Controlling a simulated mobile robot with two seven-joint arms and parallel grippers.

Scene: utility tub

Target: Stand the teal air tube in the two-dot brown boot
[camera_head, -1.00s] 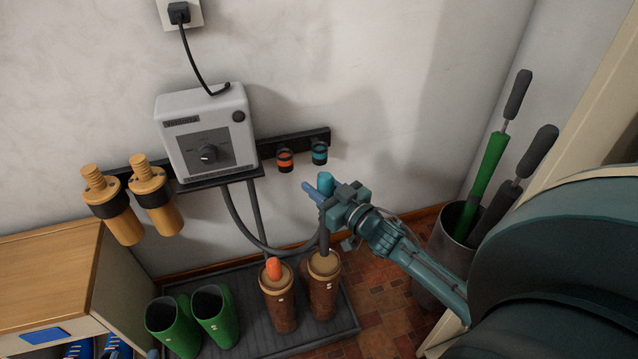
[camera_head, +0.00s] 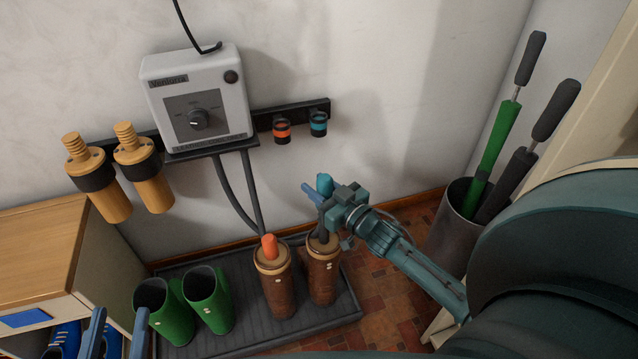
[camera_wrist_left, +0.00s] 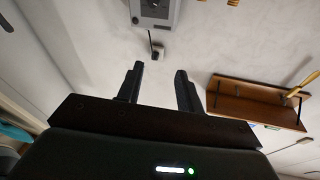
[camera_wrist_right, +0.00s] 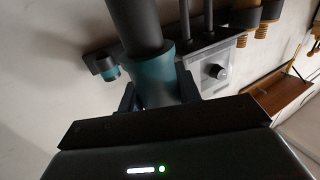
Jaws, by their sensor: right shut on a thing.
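My right gripper (camera_head: 332,203) is shut on the teal air tube (camera_head: 324,184). The tube is upright above the right brown boot (camera_head: 323,275), and its dark lower part reaches down to that boot's mouth. How deep its end sits inside is hidden. The right wrist view shows the tube's teal collar (camera_wrist_right: 155,75) between the fingers. The left brown boot (camera_head: 277,288) holds an orange-topped tube (camera_head: 269,246). Both boots carry small pale marks, too small to count surely. My left gripper (camera_head: 117,335) is open and empty at the bottom left; its fingers are apart in the left wrist view (camera_wrist_left: 160,88).
The boots stand on a dark tray (camera_head: 345,305) beside green boots (camera_head: 206,300). A grey box (camera_head: 200,105) with hoses hangs on the wall, near orange (camera_head: 281,131) and teal (camera_head: 318,124) ringed holders. A wooden cabinet (camera_head: 45,245) stands left, a metal bin (camera_head: 455,225) right.

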